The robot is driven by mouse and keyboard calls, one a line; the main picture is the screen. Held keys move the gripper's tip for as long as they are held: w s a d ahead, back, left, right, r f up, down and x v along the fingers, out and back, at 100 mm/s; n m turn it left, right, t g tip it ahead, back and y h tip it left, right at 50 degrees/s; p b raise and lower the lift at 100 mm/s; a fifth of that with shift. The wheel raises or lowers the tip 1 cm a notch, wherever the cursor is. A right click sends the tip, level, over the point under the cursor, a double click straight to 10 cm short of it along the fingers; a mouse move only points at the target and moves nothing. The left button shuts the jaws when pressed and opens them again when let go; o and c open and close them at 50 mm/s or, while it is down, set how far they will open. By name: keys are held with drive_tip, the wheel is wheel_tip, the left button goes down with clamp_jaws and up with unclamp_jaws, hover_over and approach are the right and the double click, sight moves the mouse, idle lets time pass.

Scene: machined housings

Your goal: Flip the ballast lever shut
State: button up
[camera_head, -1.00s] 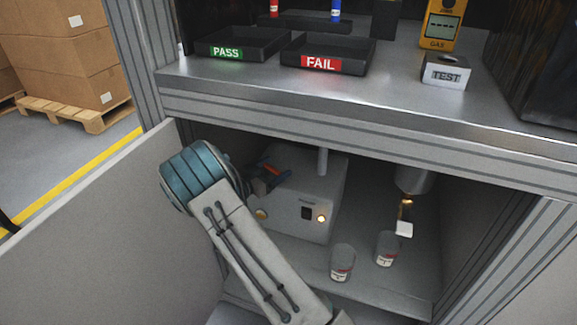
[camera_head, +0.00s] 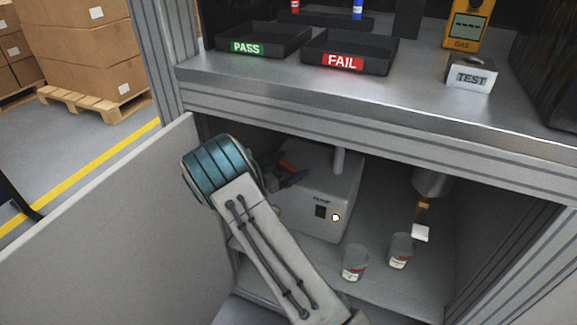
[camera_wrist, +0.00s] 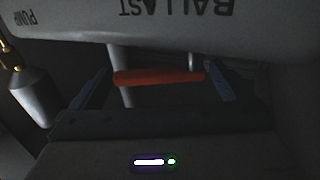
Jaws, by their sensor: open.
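The ballast lever is an orange-red bar (camera_wrist: 160,77) beneath the upside-down word BALLAST in the wrist view. It lies crosswise between the two bluish fingers of my open gripper (camera_wrist: 158,88). Contact with either finger cannot be told. In the head view, my gripper (camera_head: 285,177) is at the upper left of the grey pump box (camera_head: 318,195), with the orange-red lever (camera_head: 287,163) beside it. My wrist hides the box's left part. The lever's exact angle is hard to judge.
The pump stands inside a low cabinet, with a lit lamp on its front. The worktop (camera_head: 330,95) overhangs, and a grey panel (camera_head: 100,230) is at left.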

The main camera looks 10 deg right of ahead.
drive_tip(key=r, duration=0.1)
drive_tip(key=r+p, duration=0.1)
drive_tip(key=r, duration=0.1)
drive_tip(key=d+r, duration=0.1)
drive_tip(key=shift+s+r+p, duration=0.3)
drive_tip(key=shift+s+r, duration=0.05)
drive_tip(key=shift+r, duration=0.05)
drive_tip(key=s+d+r+p, duration=0.2)
drive_tip(key=s+d+r, duration=0.3)
drive_tip(key=d, duration=0.3)
drive_tip(key=shift+s+d+r, duration=0.35)
drive_tip(key=shift+r, duration=0.05)
